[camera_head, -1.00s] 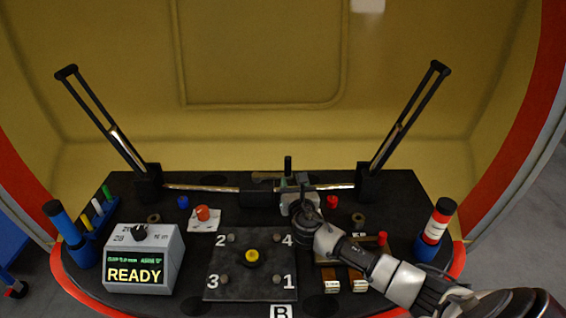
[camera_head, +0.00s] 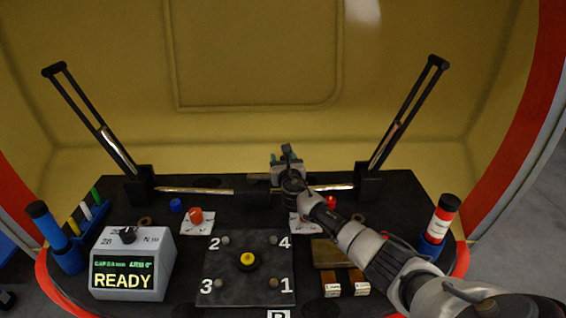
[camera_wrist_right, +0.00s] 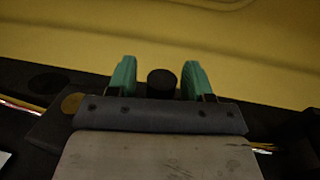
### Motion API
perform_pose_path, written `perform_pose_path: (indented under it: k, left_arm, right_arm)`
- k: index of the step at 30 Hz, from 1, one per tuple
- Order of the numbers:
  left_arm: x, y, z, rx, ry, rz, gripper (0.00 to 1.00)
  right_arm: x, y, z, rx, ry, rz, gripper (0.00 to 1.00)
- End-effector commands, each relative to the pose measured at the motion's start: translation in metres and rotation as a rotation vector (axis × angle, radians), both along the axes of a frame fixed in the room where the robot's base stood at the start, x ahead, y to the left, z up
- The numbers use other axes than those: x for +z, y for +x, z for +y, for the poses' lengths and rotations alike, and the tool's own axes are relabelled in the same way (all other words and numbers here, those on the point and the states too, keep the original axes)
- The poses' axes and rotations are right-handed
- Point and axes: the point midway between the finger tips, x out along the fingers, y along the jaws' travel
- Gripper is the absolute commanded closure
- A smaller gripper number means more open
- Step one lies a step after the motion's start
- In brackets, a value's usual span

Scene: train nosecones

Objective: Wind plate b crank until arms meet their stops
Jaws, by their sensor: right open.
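My right gripper (camera_head: 287,158) is over the middle of the dark bench, towards its back edge. In the right wrist view its two teal fingers (camera_wrist_right: 159,70) are open, one on each side of an upright black knob (camera_wrist_right: 161,84), apparently the crank handle. Gaps show on both sides, so the fingers do not grip it. In the head view the gripper and wrist mostly hide the knob. Two slotted black arms, left (camera_head: 90,115) and right (camera_head: 408,110), lean outward from black blocks joined by a metal rod (camera_head: 195,190). My left gripper is not in view.
A numbered dark plate (camera_head: 230,293) with a yellow knob (camera_head: 247,259) lies in front, above a partly cut-off label B. A grey box (camera_head: 150,245) reading READY stands left. Blue cylinders (camera_head: 45,225) and a red-white one (camera_head: 443,215) flank the bench.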

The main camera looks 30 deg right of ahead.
Motion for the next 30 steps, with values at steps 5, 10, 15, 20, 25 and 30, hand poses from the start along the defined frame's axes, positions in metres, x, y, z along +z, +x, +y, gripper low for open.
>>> perform_pose_path:
  k: [5,10,15,20,25,30]
  left_arm:
    - [0.0018,0.0032,-0.0006,0.0,-0.001,-0.003,0.57]
    - [0.0017,0.0031,-0.0007,0.0,-0.001,-0.003,0.57]
    - [0.0018,0.0032,-0.0007,0.0,-0.001,-0.004,0.57]
    - [0.0018,0.0034,-0.0007,0.0,-0.001,-0.004,0.57]
    - [0.0019,0.0034,-0.0008,0.0,-0.001,-0.005,0.57]
    - [0.0029,0.0015,-0.0005,0.0,-0.001,-0.007,0.57]
  right_arm:
    - [0.0003,0.0023,-0.0009,0.0,0.0,0.0,0.49]
    - [0.0003,0.0022,-0.0008,0.0,0.0,0.0,0.51]
    - [0.0001,0.002,-0.0007,0.0,0.0,0.0,0.77]
    - [0.0001,0.002,-0.0007,0.0,0.0,0.0,1.0]
    - [0.0,0.0019,-0.0007,0.0,0.0,0.001,1.0]
    - [0.0005,0.0001,0.0005,-0.018,0.001,0.001,1.0]
